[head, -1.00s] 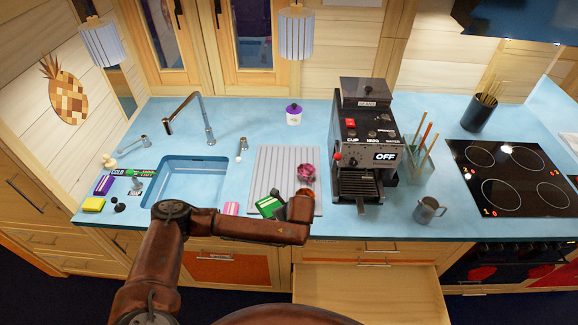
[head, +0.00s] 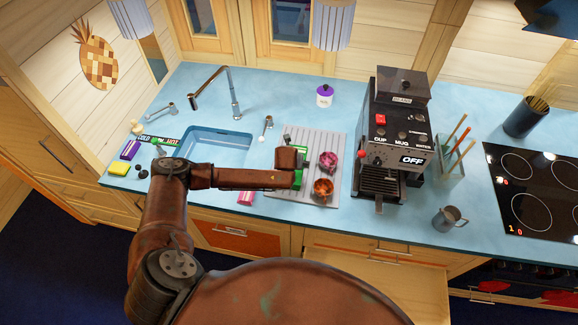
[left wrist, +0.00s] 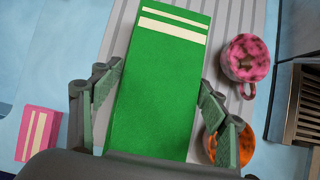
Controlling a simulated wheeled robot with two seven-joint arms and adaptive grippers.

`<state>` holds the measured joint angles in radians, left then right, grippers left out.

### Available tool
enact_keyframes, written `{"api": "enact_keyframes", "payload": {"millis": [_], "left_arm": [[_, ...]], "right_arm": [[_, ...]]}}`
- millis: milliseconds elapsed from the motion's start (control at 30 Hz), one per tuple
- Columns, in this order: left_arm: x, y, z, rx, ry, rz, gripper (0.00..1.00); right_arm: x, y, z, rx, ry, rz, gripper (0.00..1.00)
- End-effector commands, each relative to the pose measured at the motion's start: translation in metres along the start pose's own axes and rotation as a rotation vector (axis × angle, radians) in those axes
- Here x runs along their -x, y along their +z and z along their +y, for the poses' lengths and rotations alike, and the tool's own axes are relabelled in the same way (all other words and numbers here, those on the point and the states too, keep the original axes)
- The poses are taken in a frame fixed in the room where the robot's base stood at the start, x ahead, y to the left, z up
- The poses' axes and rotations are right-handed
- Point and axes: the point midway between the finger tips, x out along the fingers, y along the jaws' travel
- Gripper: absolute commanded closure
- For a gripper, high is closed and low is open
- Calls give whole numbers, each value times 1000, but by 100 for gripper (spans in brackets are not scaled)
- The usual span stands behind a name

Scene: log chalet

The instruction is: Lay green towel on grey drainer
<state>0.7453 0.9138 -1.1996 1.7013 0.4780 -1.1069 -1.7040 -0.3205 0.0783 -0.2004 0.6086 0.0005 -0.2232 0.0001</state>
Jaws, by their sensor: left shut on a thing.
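The grey drainer (head: 326,138) is a ribbed board on the blue counter, right of the sink; its ribs also show in the left wrist view (left wrist: 232,22). The green towel (left wrist: 158,85) is a folded rectangle with cream stripes at its far end. My left gripper (left wrist: 159,88) is shut on it, with a finger along each long side. In the head view the towel (head: 302,153) is mostly hidden behind my left gripper (head: 290,160), over the drainer. I cannot tell whether the towel touches the drainer. My right gripper is out of view.
A pink patterned cup (head: 328,161) and an orange-brown cup (head: 323,188) stand on the drainer's right side. A pink striped cloth (head: 246,198) lies left of the drainer. The coffee machine (head: 392,140) stands to the right, the sink (head: 222,142) to the left.

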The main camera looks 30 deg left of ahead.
Motion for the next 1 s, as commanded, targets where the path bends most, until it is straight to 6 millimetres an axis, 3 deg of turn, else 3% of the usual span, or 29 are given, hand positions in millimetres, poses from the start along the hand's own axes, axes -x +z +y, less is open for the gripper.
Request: {"api": "enact_keyframes", "payload": {"millis": [200, 300, 600, 767, 967, 1000], "left_arm": [[-33, -5, 19, 1, 1, 3, 56], [-39, -5, 22, 1, 0, 2, 56], [-68, -20, 26, 1, 1, 3, 56], [-71, -22, 26, 0, 0, 1, 56], [-73, -23, 26, 0, 0, 2, 56], [-72, -23, 26, 0, 0, 2, 30]], "right_arm": [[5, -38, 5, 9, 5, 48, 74], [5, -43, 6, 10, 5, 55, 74], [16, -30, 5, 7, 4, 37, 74], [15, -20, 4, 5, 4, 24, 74], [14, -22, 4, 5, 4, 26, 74], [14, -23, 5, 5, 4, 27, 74]]}}
